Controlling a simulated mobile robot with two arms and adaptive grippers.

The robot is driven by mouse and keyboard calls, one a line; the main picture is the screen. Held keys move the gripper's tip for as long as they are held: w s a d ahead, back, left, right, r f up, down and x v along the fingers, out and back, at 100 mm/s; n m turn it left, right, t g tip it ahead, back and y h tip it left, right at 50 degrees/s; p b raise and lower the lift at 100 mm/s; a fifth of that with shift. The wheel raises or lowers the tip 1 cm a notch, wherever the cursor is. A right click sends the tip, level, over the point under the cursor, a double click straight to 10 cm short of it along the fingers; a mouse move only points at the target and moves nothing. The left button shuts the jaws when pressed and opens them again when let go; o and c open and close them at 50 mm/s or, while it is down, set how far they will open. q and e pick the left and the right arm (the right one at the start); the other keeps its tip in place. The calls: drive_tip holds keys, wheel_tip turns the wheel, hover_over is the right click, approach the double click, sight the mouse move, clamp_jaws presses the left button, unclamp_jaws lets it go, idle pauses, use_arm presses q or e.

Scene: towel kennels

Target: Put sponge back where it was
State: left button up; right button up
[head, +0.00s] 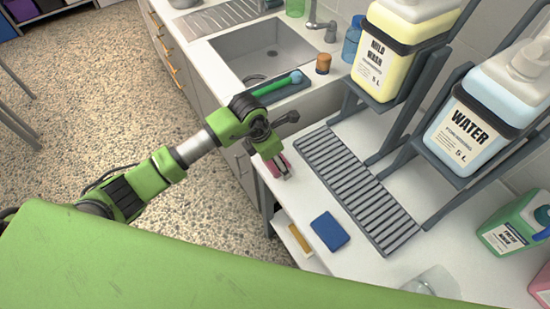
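My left gripper (284,174) points down over the counter's front edge, left of the slatted grey rack. A pink block (272,169), which may be a sponge, is at its fingers and partly hidden by them. I cannot tell whether the fingers grip it or only stand beside it. A flat dark blue pad (330,230), also sponge-like, lies on the white counter (290,207) right of and below the gripper. A yellow-orange bar (299,240) lies in a narrow white tray or drawer at the counter's front. My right gripper is out of view.
The slatted rack (358,190) lies behind the blue pad. Large yellow "MILD WASH" (374,65) and pale "WATER" (458,136) containers stand on dark stands. A sink (262,52) has a green-handled brush (276,84) at its front. A clear vessel (435,281) stands at lower right.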

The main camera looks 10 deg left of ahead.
use_arm(q)
drive_tip(key=b+v, duration=0.1)
drive_tip(key=v, duration=1.1)
drive_tip(key=shift+b, duration=0.35)
